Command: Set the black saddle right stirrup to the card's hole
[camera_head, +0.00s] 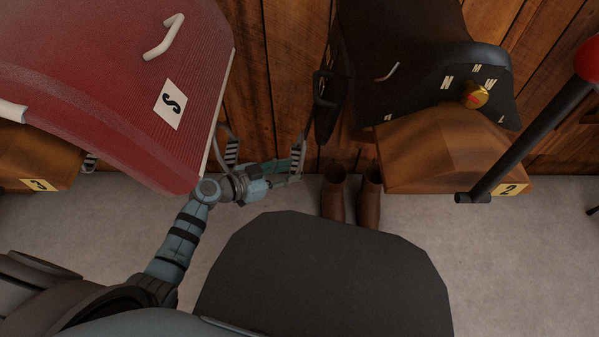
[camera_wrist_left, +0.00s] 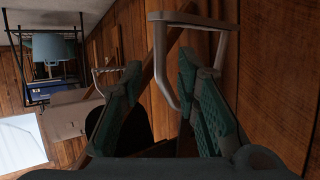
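The black saddle (camera_head: 400,40) sits on a wooden rack at the right of the head view, with small white lettered patches on it. A metal stirrup (camera_head: 300,145) hangs low to its left. My left gripper (camera_head: 290,170) is at this stirrup's lower end. In the left wrist view its two teal fingers (camera_wrist_left: 160,65) stand apart, with one side of a grey stirrup loop (camera_wrist_left: 165,75) showing between them. I cannot tell whether they touch it. A second stirrup (camera_wrist_left: 108,72) shows farther off. The hole card cannot be picked out. My right gripper is out of view.
A red saddle (camera_head: 110,90) with an "S" card (camera_head: 170,103) overhangs the left, close to my left arm; another stirrup (camera_head: 232,152) hangs beside it. Brown boots (camera_head: 335,200) stand below. A black bar (camera_head: 530,140) slants at right.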

